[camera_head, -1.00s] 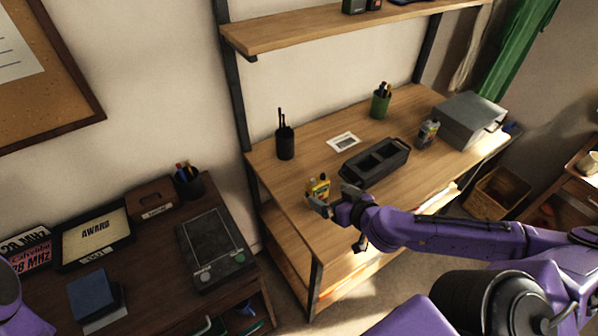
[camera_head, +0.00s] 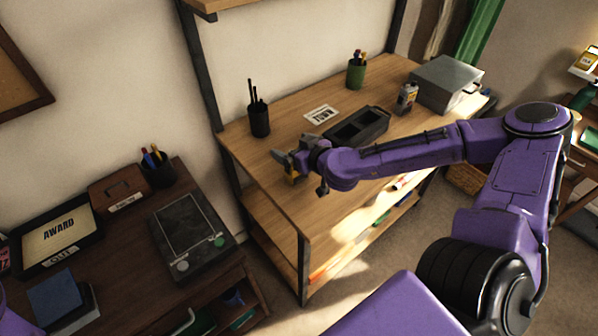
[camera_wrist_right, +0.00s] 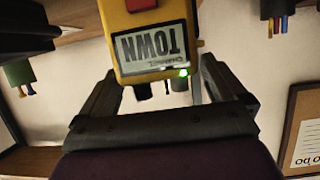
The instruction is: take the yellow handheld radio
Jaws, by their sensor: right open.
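The yellow handheld radio (camera_wrist_right: 152,62) fills the top middle of the right wrist view. Its display reads TOWN upside down, with a green light beside it and a red patch above. My right gripper (camera_wrist_right: 157,78) is open, one finger on each side of the radio; I cannot tell whether they touch it. In the head view my right gripper (camera_head: 285,162) is over the front left of the wooden desk, and only a yellow bit of the radio (camera_head: 291,177) shows under it; the rest is hidden. My left gripper is out of view.
A black tray with compartments (camera_head: 374,124) lies behind my right forearm. A black cup (camera_head: 259,121), a white card (camera_head: 321,114), a green pen cup (camera_head: 356,73) and a grey box (camera_head: 447,80) stand on the desk (camera_head: 240,145). A shelf post rises at the left.

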